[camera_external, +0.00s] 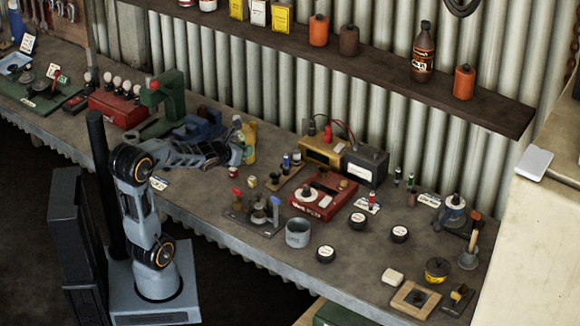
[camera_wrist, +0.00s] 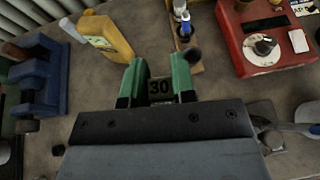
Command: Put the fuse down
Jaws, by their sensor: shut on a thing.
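The fuse (camera_wrist: 160,87) is a small dark olive block marked "30" in the wrist view. My gripper (camera_wrist: 159,82) is shut on it, one green finger on each side. The fingers hide its sides, and the dark gripper body hides its near end. In the external view my gripper (camera_external: 238,150) is over the back part of the bench, beside the yellow bottle (camera_external: 250,142). The fuse cannot be made out there. I cannot tell whether it touches the bench top.
The yellow bottle also shows in the wrist view (camera_wrist: 108,38), left of my fingers. A blue vise (camera_wrist: 40,80) stands further left. A small wooden rack (camera_wrist: 178,35) and a red device (camera_wrist: 252,60) are ahead and right. Bare bench lies between the vise and my fingers.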

